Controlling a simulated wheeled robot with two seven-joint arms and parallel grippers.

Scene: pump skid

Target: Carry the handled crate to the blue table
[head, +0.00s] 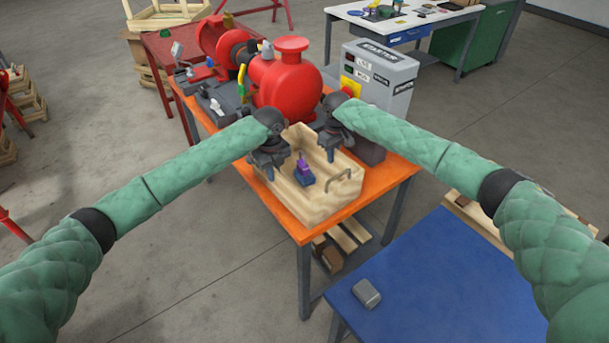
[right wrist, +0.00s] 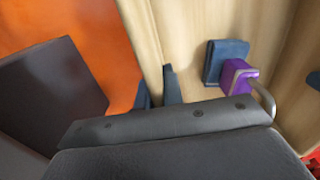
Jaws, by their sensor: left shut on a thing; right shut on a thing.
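The handled crate (head: 318,205) is an open box of pale wood with a metal bar handle (head: 341,178) at its near right end. It is at the front of the orange table; I cannot tell whether it rests there or is slightly lifted. A purple and dark blue item (head: 304,172) is inside. My left gripper (head: 269,168) is shut on its left wall. My right gripper (head: 331,153) is shut on its right wall; the right wrist view shows the dark fingers (right wrist: 160,90) at the wall's edge. The blue table (head: 440,285) is at the lower right.
The orange table (head: 385,186) also bears a red pump (head: 287,80) and a grey starter box (head: 378,75) behind the crate. A small grey block (head: 366,293) lies on the blue table's left part; the rest of its visible top is clear. A floor gap separates the tables.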

